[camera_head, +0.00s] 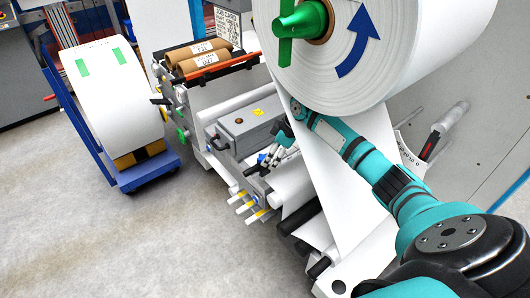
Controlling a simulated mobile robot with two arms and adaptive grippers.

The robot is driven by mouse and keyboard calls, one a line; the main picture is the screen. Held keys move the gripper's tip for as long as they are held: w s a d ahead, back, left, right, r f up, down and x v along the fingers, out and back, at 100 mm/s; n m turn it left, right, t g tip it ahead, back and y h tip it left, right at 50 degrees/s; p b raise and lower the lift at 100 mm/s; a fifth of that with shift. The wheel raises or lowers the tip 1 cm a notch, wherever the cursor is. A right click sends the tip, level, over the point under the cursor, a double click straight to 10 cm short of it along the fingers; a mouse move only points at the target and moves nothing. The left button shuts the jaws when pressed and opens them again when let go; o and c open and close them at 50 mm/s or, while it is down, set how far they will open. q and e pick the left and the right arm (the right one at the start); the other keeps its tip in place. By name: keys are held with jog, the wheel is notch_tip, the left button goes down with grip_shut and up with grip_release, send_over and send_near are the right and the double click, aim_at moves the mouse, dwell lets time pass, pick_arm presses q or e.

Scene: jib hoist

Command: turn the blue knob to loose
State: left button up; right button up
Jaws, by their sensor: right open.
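My right arm is teal and comes in from the lower right, passing in front of the white paper web. My right gripper (268,163) has dark fingers, is open, and is at the front of the grey box on the machine. A small blue piece (262,156), likely the blue knob, shows right at the fingers. It is partly hidden by them, and I cannot tell whether they touch it or how it is set. My left gripper is not in view.
A large white roll (410,40) with a blue arrow hangs above my right arm. The grey box (245,132) has a yellow knob (258,112) on top. Several yellow-banded rods (245,207) stick out below. A blue cart (135,178) holds another roll (110,95). The floor at lower left is clear.

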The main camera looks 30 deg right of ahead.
jog(key=shift+w+a+f+p, duration=0.2)
jog(key=shift+w+a, duration=0.2)
jog(key=shift+w, duration=0.1)
jog(key=shift+w+a+f+p, duration=0.15)
jog(key=shift+w+a+f, duration=0.05)
jog(key=shift+w+a, duration=0.2)
jog(key=shift+w+f, duration=0.1)
jog(key=shift+f, duration=0.1)
jog(key=c, duration=1.1)
